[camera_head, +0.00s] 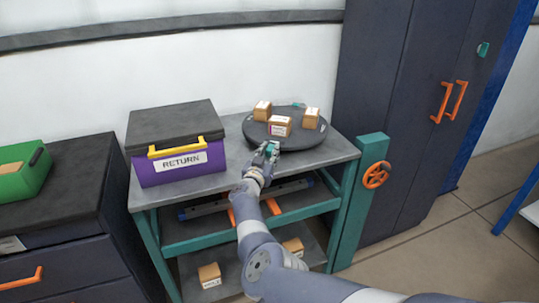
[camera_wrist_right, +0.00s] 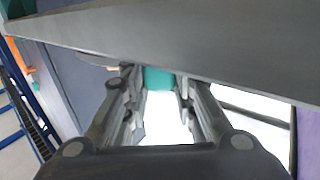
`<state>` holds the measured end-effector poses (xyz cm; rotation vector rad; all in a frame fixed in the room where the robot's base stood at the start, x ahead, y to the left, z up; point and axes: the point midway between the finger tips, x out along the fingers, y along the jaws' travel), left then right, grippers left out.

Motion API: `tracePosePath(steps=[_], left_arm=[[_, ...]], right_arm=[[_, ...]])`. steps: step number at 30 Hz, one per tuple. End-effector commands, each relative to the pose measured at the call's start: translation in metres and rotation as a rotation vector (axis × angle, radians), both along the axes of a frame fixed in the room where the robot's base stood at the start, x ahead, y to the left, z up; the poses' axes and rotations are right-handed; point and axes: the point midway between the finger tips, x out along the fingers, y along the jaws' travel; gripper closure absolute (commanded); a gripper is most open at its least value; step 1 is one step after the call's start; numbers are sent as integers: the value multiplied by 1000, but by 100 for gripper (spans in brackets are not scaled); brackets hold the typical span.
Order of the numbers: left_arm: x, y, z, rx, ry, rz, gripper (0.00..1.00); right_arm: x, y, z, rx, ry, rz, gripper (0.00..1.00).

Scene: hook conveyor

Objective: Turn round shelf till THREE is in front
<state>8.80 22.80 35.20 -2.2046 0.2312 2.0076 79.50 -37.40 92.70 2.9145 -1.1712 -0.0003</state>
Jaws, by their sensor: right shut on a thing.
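The round shelf (camera_head: 305,140) is a dark disc lying on the grey bench top. It carries three small tan boxes, at the left (camera_head: 262,111), the front (camera_head: 280,126) and the right (camera_head: 311,119). Their labels are too small to read, so I cannot tell where THREE is. My right gripper (camera_head: 270,150) is at the disc's front left edge, shut on a teal handle. The handle (camera_wrist_right: 160,78) shows between the fingers in the right wrist view. Another teal bit (camera_head: 298,105) shows at the disc's back edge. My left gripper is out of view.
A purple RETURN box (camera_head: 180,170) with a dark lid and yellow handle stands left of the disc. A teal post (camera_head: 362,200) with an orange handwheel (camera_head: 376,175) stands at the bench's right. A dark cabinet (camera_head: 400,110) is behind it. Boxes lie on the lower shelf.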

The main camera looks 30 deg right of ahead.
Motion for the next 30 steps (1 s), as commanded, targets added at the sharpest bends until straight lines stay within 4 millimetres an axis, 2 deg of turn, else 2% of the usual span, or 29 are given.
tracePosePath(steps=[8,9,11,25,30], left_arm=[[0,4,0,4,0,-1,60],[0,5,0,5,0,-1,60],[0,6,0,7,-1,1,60],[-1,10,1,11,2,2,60],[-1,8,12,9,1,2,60]], right_arm=[[0,0,0,1,1,1,100],[0,0,0,1,1,1,66],[0,0,0,1,1,1,55],[0,-1,1,0,0,1,55],[-4,-2,3,-2,2,32,55]])
